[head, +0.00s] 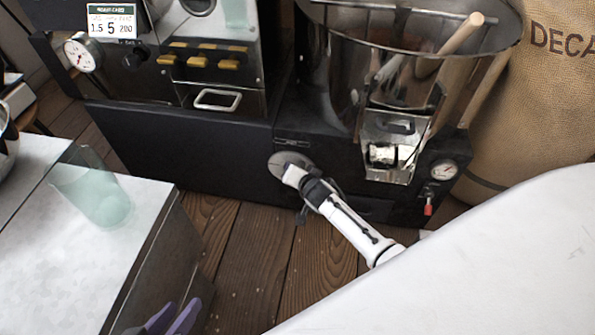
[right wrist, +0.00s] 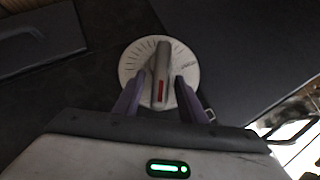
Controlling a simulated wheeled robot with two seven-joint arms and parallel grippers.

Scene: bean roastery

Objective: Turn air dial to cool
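The air dial is a round pale plate (head: 277,160) low on the dark roaster front. In the right wrist view, the dial plate (right wrist: 133,64) has tick marks along its upper left edge and a raised grey bar knob (right wrist: 161,68) with a red mark. The bar stands nearly upright in that view, leaning slightly right. My right gripper (right wrist: 161,82) has one purple finger on each side of the bar, with gaps visible on both sides. My left gripper (head: 172,316) shows at the bottom left of the head view, its purple fingers apart and empty, far from the dial.
A translucent cup (head: 92,190) stands on the pale counter (head: 45,265) at left. A metal drum (head: 335,70) with a chute is right of the dial; a gauge (head: 444,170) and red lever (head: 428,207) sit beyond it. A decaf sack (head: 545,100) stands at right.

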